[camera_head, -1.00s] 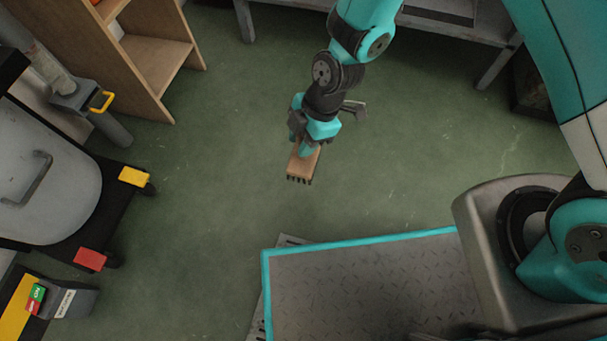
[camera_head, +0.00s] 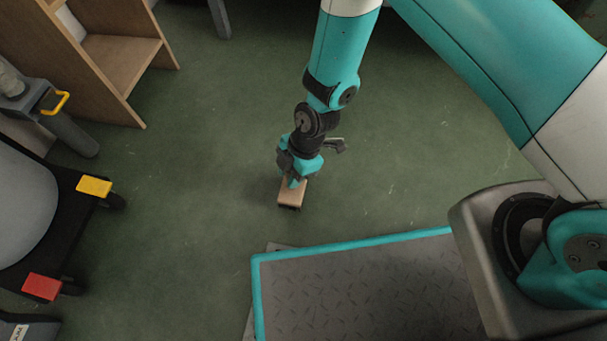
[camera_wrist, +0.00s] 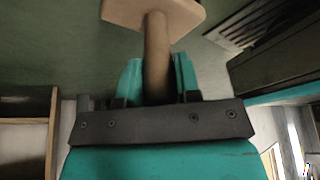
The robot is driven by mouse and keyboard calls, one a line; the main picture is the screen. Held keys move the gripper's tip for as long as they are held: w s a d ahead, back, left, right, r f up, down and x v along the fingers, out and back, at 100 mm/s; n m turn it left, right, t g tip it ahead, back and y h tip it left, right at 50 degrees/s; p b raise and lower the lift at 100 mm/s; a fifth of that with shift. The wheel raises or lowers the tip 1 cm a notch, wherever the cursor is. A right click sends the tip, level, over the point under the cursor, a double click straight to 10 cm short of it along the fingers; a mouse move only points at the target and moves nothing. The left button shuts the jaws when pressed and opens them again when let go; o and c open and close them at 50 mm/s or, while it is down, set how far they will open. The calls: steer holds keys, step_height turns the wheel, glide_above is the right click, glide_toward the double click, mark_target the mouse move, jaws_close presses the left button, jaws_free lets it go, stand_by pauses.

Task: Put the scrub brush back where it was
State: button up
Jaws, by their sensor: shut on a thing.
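The scrub brush (camera_head: 291,194) has a light wooden block with dark bristles under its near edge in the head view. My gripper (camera_head: 296,181) is shut on it and holds it out in front of me over the green floor. In the wrist view my gripper (camera_wrist: 158,85) has its teal fingers on both sides of the brush's brown handle (camera_wrist: 157,50). The pale wooden block (camera_wrist: 150,14) is beyond the fingertips at the top. I cannot tell how high the brush is above the floor.
A wooden shelf unit (camera_head: 121,58) stands at the upper left. A dark machine base with a yellow block (camera_head: 94,186) and a red block (camera_head: 42,287) is at the left. My base platform (camera_head: 370,290) is below. The green floor (camera_head: 190,200) between them is clear.

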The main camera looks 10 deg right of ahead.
steer(key=shift+f, duration=0.5)
steer(key=shift+f, duration=0.2)
steer(key=o, duration=0.9)
